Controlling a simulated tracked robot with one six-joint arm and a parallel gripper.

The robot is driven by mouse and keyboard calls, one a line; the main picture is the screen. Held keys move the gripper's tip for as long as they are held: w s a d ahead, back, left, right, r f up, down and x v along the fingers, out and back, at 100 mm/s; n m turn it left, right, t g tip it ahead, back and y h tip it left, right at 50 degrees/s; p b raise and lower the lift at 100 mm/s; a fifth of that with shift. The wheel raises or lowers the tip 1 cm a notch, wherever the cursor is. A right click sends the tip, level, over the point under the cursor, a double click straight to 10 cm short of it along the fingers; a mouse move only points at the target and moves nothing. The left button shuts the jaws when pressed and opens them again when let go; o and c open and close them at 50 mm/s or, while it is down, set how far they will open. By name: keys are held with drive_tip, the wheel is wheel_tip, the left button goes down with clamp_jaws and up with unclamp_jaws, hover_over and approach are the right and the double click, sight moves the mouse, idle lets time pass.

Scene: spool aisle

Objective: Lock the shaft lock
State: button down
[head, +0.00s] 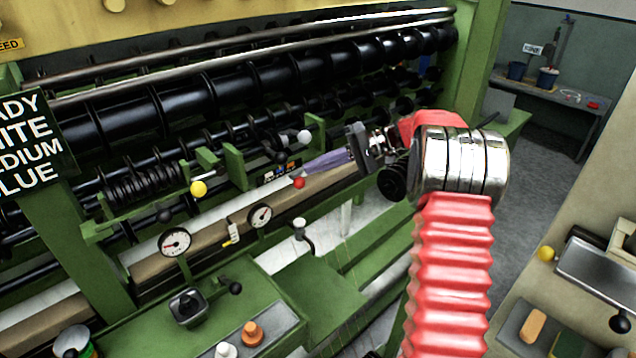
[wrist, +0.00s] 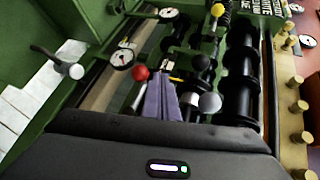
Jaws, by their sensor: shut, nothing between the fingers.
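My gripper (head: 303,170) has purple fingers, shut and empty, reaching left over the green machine. The fingers also show in the wrist view (wrist: 162,76). A red ball knob (head: 299,183) is close to the fingertips; in the wrist view the red knob (wrist: 141,73) is just left of them. I cannot tell whether they touch. A small label plate (head: 279,173) sits behind the tips. A white-grey ball knob (head: 304,136) is beyond the fingers, and it shows right of them in the wrist view (wrist: 209,102). Which knob belongs to the shaft lock is not readable.
A yellow knob (head: 198,188), two dial gauges (head: 174,242) (head: 261,215) and a pale-knobbed lever (head: 300,222) stand nearby. Black rollers (head: 180,105) run behind. A green console (head: 215,310) is in front. A side bench (head: 560,270) stands at right, with open floor between.

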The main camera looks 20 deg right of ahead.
wheel_tip(320, 180, up, 2)
idle(0.6)
wheel_tip(320, 180, down, 8)
drive_tip(key=s+d+r+m+h, duration=0.1)
drive_tip(key=s+d+m+h, duration=0.1)
drive_tip(key=m, duration=0.1)
drive_tip(key=s+a+f+g+h, duration=0.2)
drive_tip(key=s+f+h, duration=0.15)
drive_tip(key=s, duration=0.45)
drive_tip(key=s+a+r+n+t+h, duration=0.1)
drive_tip(key=s+a+r+n+h, duration=0.1)
drive_tip(key=s, duration=0.6)
drive_tip(key=s+a+r+n+t+h, duration=0.1)
drive_tip(key=s+a+r+n+h, duration=0.1)
drive_tip(key=s, duration=0.7)
drive_tip(key=s+a+r+n+t+h, duration=0.2)
drive_tip(key=s+a+r+h, duration=0.2)
drive_tip(key=s, duration=0.4)
drive_tip(key=shift+s+a+r, duration=0.25)
drive_tip(key=shift+a+r, duration=0.25)
drive_tip(key=shift+r, duration=0.1)
